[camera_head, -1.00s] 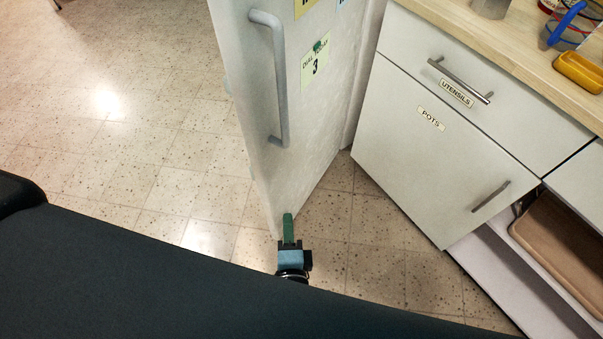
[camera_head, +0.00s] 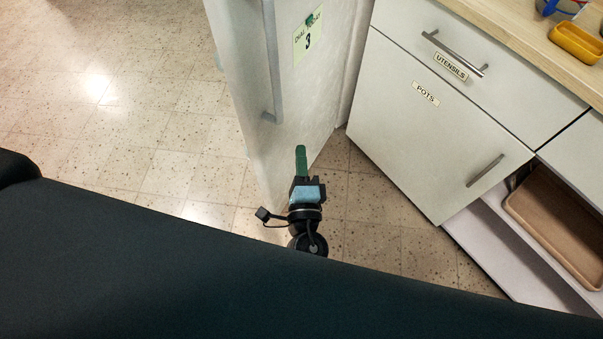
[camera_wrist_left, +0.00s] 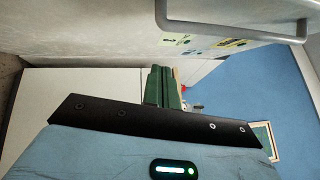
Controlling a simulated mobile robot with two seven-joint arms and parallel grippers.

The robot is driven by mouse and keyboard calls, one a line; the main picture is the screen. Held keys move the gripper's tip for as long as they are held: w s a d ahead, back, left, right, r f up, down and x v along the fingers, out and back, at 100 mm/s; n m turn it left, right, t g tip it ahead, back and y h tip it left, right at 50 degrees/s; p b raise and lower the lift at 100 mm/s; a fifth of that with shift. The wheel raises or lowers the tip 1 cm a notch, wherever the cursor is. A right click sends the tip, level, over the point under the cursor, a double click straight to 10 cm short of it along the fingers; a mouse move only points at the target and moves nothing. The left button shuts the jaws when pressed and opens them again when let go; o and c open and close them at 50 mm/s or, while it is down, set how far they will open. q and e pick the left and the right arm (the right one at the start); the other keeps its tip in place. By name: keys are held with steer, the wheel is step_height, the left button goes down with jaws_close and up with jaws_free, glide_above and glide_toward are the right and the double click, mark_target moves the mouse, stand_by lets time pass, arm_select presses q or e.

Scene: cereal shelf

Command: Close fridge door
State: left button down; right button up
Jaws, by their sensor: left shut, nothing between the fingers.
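The white fridge door (camera_head: 290,90) stands at the top middle of the head view, at an angle to the cabinets beside it. Its long grey handle (camera_head: 271,70) runs along the left part of its face. My left gripper (camera_head: 300,150) is shut and empty, its green fingers in front of the lower part of the door. I cannot tell whether they touch it. In the left wrist view the shut fingers (camera_wrist_left: 165,88) show below the door face (camera_wrist_left: 95,25), and the handle (camera_wrist_left: 230,30) crosses the upper right. My right gripper is in neither view.
White cabinets (camera_head: 440,130) with drawers labelled "UTENSILS" and "POTS" stand to the right. An open lower compartment holds a brown tray (camera_head: 565,215). A yellow container (camera_head: 577,43) sits on the wooden counter (camera_head: 505,38). Speckled floor (camera_head: 110,120) at left is clear.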

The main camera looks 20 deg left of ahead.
arm_select(q)
steer(key=w+a+r+p, duration=0.1)
steer(key=w+a, duration=0.3)
steer(key=shift+a+p, duration=0.2)
steer(key=shift+p, duration=0.1)
